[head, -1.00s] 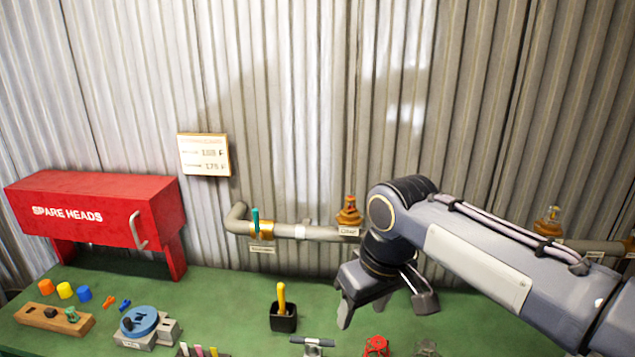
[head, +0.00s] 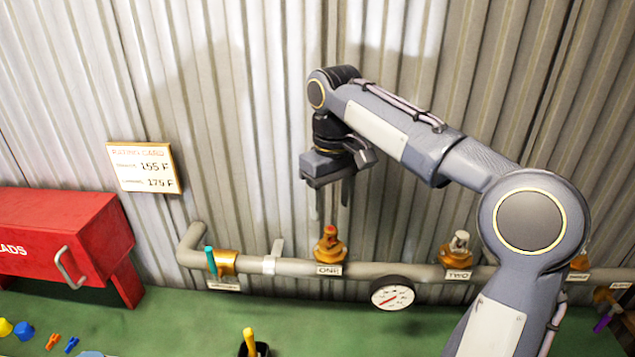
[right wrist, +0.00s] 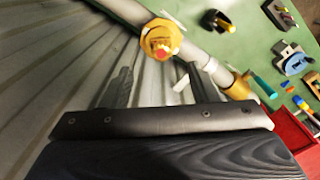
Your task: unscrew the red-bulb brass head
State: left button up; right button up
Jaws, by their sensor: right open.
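A brass head with a red bulb (head: 331,243) stands upright on the grey pipe above the label ONE. It also shows in the right wrist view (right wrist: 160,40), just beyond my fingertips. My right gripper (head: 331,208) is open and empty, fingers pointing down, a little above this head and apart from it. Its two fingers show spread in the right wrist view (right wrist: 155,82). A second brass head with a pale bulb (head: 460,247) stands above the label TWO. A further head (head: 580,262) with an orange-red top is partly hidden behind my right arm. My left gripper is out of view.
The grey pipe (head: 300,267) runs along the corrugated wall with a teal-handled valve (head: 211,262) and a round gauge (head: 393,293). A rating card (head: 144,167) hangs on the wall. A red spare-heads box (head: 60,235) stands left on the green bench (head: 190,320).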

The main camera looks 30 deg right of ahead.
aim_at(331, 229)
jog(key=shift+w+f, duration=0.15)
jog(key=shift+f, duration=0.15)
jog(key=shift+s+f, duration=0.15)
jog(key=shift+f, duration=1.6)
jog(key=shift+s+f, duration=0.15)
jog(key=shift+f, duration=1.55)
jog(key=c, duration=1.1)
jog(key=shift+r+n+p, duration=0.3)
jog(key=shift+n+p, duration=0.45)
jog(key=shift+n, duration=0.35)
jog(key=shift+c, duration=0.4)
jog(key=n+p, duration=0.1)
jog(key=n, duration=0.1)
jog(key=shift+f+n, duration=0.1)
jog(key=shift+n, duration=0.2)
jog(key=shift+f+n, duration=0.1)
jog(key=shift+n, duration=0.3)
